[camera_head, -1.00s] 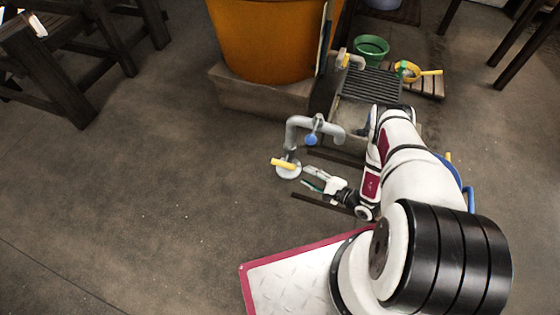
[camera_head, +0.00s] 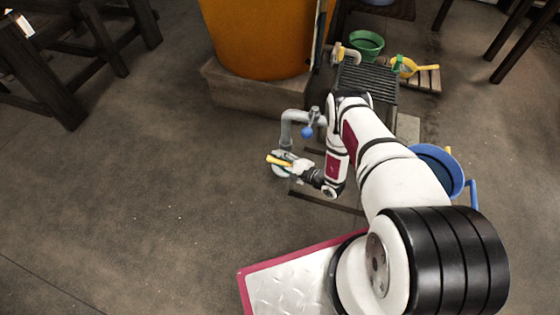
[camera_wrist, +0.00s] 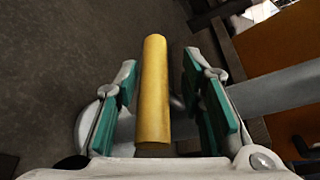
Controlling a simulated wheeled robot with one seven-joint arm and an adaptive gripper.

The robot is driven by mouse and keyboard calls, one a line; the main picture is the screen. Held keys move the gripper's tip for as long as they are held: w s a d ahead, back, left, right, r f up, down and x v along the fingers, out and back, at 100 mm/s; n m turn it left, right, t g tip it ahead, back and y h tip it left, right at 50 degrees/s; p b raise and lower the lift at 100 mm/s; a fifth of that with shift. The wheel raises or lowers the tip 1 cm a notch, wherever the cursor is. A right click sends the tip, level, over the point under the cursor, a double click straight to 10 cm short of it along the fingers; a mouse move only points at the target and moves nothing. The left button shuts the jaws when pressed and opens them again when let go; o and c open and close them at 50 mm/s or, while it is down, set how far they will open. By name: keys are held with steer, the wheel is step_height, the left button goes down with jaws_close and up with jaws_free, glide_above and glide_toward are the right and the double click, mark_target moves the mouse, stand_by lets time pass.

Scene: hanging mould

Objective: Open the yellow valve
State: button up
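The yellow valve handle (camera_head: 279,160) is a short bar low on a grey pipe (camera_head: 286,130) in the head view. In the wrist view the yellow handle (camera_wrist: 154,90) lies lengthwise between my fingers, with a dark gap on its right side and a narrower one on its left. My gripper (camera_head: 292,164) is at the handle, with its green-padded fingers (camera_wrist: 162,95) open on either side of it. A round pale flange (camera_wrist: 95,125) shows partly behind the left finger. A blue-handled valve (camera_head: 307,131) sits higher on the same pipe.
A large orange pot (camera_head: 258,40) stands on a stone block (camera_head: 235,92) behind the pipe. A blue bucket (camera_head: 440,170) is to the right of my arm. A green bowl (camera_head: 366,44) and dark grate (camera_head: 368,82) are farther back.

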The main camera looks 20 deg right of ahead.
jaws_close()
steer(key=shift+d+f+t+y, duration=0.15)
steer(key=shift+t+y, duration=0.15)
steer(key=shift+t, duration=0.2)
steer(key=shift+m+t+y, duration=0.4)
steer(key=shift+t+y, duration=0.1)
steer(key=shift+t, duration=0.1)
jaws_free()
steer(key=shift+s, duration=0.15)
